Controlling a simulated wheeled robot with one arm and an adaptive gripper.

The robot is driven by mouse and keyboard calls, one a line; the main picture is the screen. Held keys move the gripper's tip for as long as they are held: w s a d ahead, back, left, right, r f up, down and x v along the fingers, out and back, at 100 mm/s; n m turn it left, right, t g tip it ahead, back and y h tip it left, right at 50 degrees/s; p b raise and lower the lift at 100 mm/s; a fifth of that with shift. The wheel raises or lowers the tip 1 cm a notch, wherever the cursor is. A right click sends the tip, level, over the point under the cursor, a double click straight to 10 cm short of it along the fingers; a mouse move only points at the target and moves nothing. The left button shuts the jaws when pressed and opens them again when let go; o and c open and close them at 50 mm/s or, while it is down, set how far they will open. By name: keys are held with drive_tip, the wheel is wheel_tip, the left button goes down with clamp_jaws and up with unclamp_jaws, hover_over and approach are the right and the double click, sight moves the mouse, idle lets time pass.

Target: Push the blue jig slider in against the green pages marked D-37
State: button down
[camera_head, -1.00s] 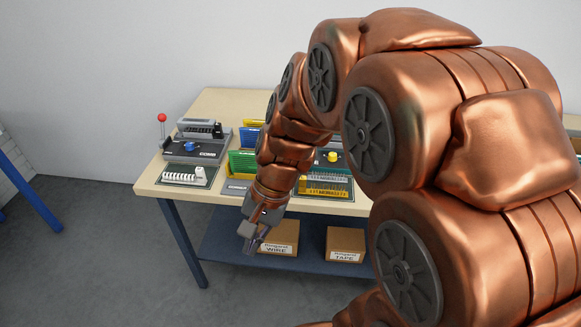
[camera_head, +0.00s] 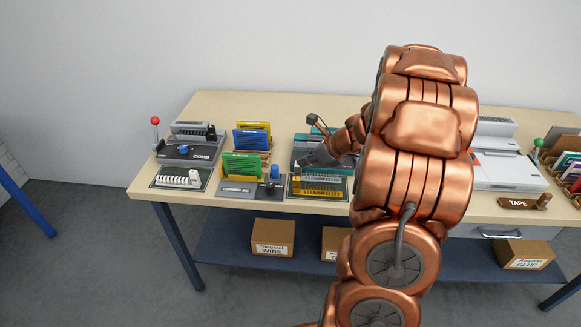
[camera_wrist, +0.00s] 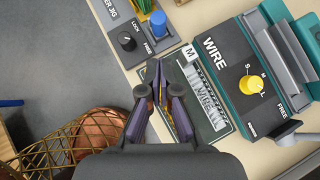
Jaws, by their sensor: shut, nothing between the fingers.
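The green pages (camera_head: 242,165) stand upright in the jig (camera_head: 236,188) at the table's front; their mark is too small to read. The blue jig slider (camera_head: 274,173) stands on the jig's right end, apart from the pages. In the wrist view the blue slider (camera_wrist: 158,24) is at the top, with a black LOCK/FREE knob (camera_wrist: 127,43) to its left. My gripper (camera_head: 304,160) is shut and empty, to the right of the slider. In the wrist view my gripper (camera_wrist: 158,80) is over the edge of the wire tray (camera_wrist: 205,108), below the slider.
The teal WIRE machine (camera_wrist: 250,95) with a yellow knob lies right of my gripper. Blue and yellow pages (camera_head: 252,136) stand behind the green ones. The COMB machine (camera_head: 188,148) is at the left. Bare table lies in front of the trays.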

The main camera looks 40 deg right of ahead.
sight(274, 173)
drive_tip(key=shift+p+x, duration=0.75)
drive_tip(key=shift+x, duration=4.15)
drive_tip(key=shift+a, duration=0.15)
